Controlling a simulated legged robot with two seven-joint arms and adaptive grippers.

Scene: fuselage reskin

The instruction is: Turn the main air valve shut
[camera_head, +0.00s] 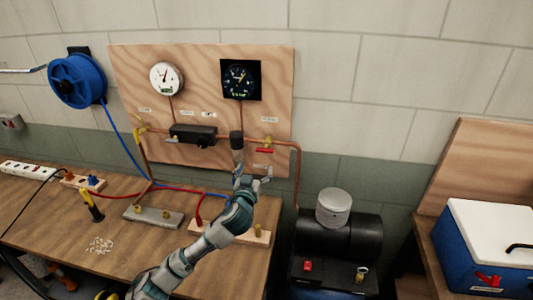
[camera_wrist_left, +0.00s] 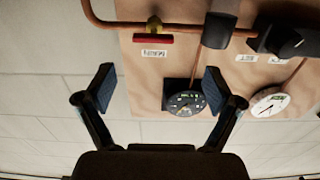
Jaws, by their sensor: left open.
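The valve with a red lever handle (camera_head: 264,151) sits on the copper pipe at the lower right of the plywood board. Its handle lies level, along the pipe. The left wrist view is upside down and shows the red handle (camera_wrist_left: 153,39) near the top, by a small white label whose text I cannot read surely. My left gripper (camera_head: 253,174) is open and empty, just below the valve in the head view. Its fingers (camera_wrist_left: 159,85) are spread apart and do not touch the handle. My right gripper is not in view.
The plywood board (camera_head: 135,75) carries a white gauge (camera_head: 166,79), a black gauge (camera_head: 240,79) and a dark regulator (camera_head: 193,134). A compressor (camera_head: 340,240) stands right of the wooden bench (camera_head: 60,215). A blue hose reel (camera_head: 76,80) hangs at left.

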